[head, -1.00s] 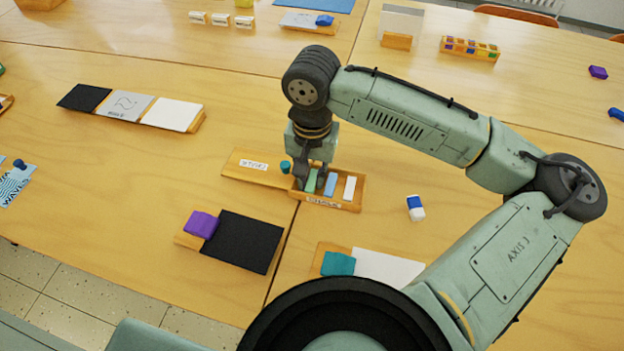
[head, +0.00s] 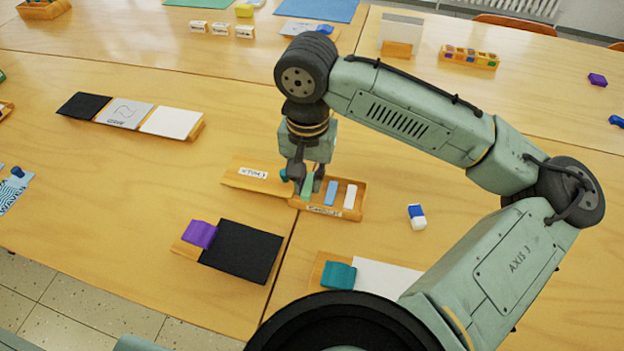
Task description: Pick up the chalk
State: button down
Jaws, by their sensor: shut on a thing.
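The chalk tray (head: 326,211) is a shallow wooden box with a label on its front, in the middle of the head view. A blue chalk (head: 330,193) and a white chalk (head: 350,196) lie in its right part. My gripper (head: 307,182) points down over the tray's left end and is shut on a green chalk (head: 306,188). The fingers partly hide the green chalk. I cannot tell for sure whether it is clear of the tray floor.
A labelled wooden board (head: 249,182) with a teal object is just left of the tray. A purple block (head: 200,234) with a black panel (head: 241,252) stands in front, and a teal block (head: 338,275) nearer. A blue-and-white eraser (head: 416,216) lies to the right.

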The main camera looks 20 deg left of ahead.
jog(key=s+b, duration=0.1)
jog(key=s, duration=0.2)
jog(key=s+b, duration=0.1)
jog(key=s, duration=0.3)
jog(key=s+a+b, duration=0.1)
jog(key=s+b, duration=0.1)
jog(key=s, duration=0.2)
jog(key=shift+s+r, duration=0.15)
jog(key=shift+s, duration=0.1)
jog(key=shift+s+a+r+b, duration=0.1)
jog(key=shift+s+r+b, duration=0.15)
jog(key=shift+s+b, duration=0.45)
jog(key=shift+s+r+b, duration=0.25)
jog(key=shift+s+b, duration=0.4)
jog(key=shift+s, duration=0.05)
jog(key=c, duration=2.2)
grip_release()
grip_shut()
